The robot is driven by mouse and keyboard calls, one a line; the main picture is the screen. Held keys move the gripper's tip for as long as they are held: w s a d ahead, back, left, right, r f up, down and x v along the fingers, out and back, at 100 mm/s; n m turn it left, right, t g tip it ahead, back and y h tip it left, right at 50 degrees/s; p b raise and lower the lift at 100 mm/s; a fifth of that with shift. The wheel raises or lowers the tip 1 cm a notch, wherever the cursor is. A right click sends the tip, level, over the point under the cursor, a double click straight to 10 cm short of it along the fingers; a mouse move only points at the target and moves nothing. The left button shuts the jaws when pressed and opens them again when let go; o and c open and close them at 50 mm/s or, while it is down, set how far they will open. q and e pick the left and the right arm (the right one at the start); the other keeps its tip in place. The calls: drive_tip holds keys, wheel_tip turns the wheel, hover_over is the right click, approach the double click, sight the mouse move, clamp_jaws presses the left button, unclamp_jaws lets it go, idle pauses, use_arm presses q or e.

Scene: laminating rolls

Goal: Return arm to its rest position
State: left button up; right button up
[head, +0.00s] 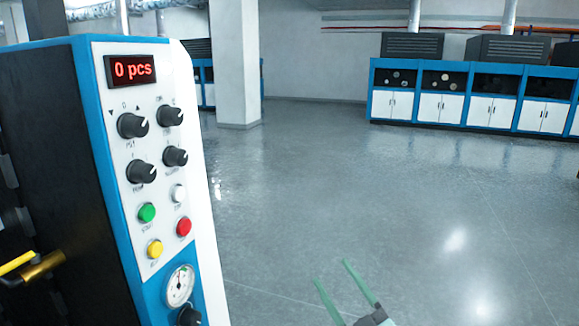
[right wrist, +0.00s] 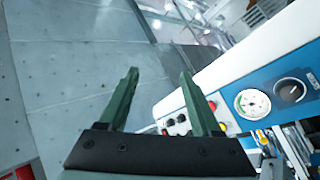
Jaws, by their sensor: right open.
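My right gripper (head: 331,271) is at the bottom middle of the head view, with its two green fingers apart and nothing between them. It is over the floor, to the right of the machine's control panel and apart from it. In the right wrist view the same gripper (right wrist: 158,73) is open and empty, with part of the panel behind and beside its right finger. My left gripper is not in the head view.
The laminating machine's panel (head: 105,200) stands close at left, with a "0 pcs" display (head: 131,69), knobs, coloured buttons and a gauge (head: 180,286). A white pillar (head: 237,65) and blue-white cabinets (head: 440,105) stand farther back. The grey floor (head: 400,190) between is clear.

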drive_tip(key=s+d+f+m+g+h, duration=0.2)
drive_tip(key=s+d+f+m+h, duration=0.15)
drive_tip(key=f, duration=0.55)
drive_tip(key=s+d+f+m+g+h, duration=0.1)
drive_tip(key=s+d+f+m+h, duration=0.2)
drive_tip(key=f, duration=0.6)
use_arm(q)
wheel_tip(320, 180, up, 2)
drive_tip(key=shift+p, duration=0.85)
use_arm(e)
drive_tip(key=s+d+f+m+g+h, duration=0.1)
drive_tip(key=s+f+g, duration=0.6)
drive_tip(key=s+f, duration=0.8)
drive_tip(key=s+m+h, duration=0.1)
drive_tip(key=s+m, duration=0.1)
drive_tip(key=s, duration=0.2)
drive_tip(key=shift+d+m, duration=0.25)
drive_tip(key=shift+m, duration=0.1)
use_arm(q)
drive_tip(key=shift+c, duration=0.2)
